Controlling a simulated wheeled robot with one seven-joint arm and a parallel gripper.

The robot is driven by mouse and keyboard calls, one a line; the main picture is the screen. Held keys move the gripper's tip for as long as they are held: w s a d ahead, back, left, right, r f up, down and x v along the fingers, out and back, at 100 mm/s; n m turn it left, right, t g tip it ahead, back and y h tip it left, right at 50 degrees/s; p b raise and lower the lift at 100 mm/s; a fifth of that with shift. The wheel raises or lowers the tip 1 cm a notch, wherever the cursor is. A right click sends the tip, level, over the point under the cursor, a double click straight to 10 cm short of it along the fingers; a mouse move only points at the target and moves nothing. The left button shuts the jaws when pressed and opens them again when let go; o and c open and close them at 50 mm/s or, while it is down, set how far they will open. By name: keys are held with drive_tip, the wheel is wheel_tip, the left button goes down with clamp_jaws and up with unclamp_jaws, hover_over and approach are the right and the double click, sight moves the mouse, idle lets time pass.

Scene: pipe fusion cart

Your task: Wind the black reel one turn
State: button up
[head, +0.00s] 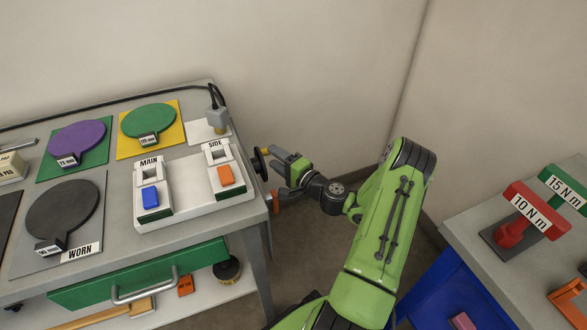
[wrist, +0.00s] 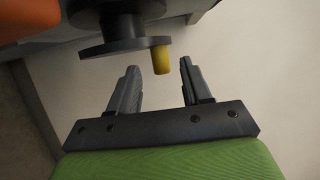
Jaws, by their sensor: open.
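The black reel (head: 257,163) is mounted on the right side of the grey cart, seen nearly edge-on. In the wrist view its dark flange (wrist: 112,47) and hub fill the top, and a yellow crank knob (wrist: 161,60) sticks out from it. The knob also shows in the head view (head: 265,151). My gripper (wrist: 160,68) is open, its two dark fingers pointing at the reel. The knob's end appears between the fingertips, with gaps on both sides; I cannot tell the exact depth. In the head view my gripper (head: 273,162) is right beside the reel.
An orange part (head: 275,202) sits on the cart's edge below the reel. The cart top (head: 190,222) holds a white switch panel and several round pads. A second bench (head: 487,262) with red and green torque tools stands at right. Walls close off the back.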

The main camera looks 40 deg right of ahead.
drive_tip(key=s+d, duration=0.1)
drive_tip(key=s, duration=1.2)
drive_tip(key=shift+s+d+r, duration=0.2)
drive_tip(key=shift+s+r, duration=0.05)
